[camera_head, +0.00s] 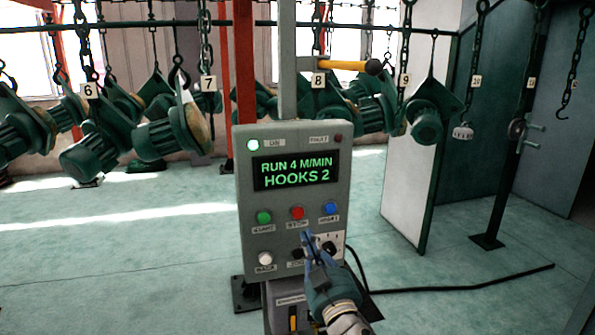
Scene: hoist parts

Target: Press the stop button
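The grey control panel (245,200) stands upright in the middle of the view. Its red stop button (297,213) sits in the upper button row, between a green button (264,217) and a blue button (329,209). The green-lettered display (297,170) reads "RUN 4 M/MIN HOOKS 2". My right gripper (306,238) reaches up from below in front of the panel. Its fingers come together in a narrow tip just below the red button, with nothing seen between them. I cannot tell whether the tip touches the panel. The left gripper is not in view.
A white button (265,258) and dark controls sit in the lower row, partly hidden by my gripper. Green hoist parts (428,122) hang from an overhead rail behind the panel. A black cable (460,287) crosses the floor.

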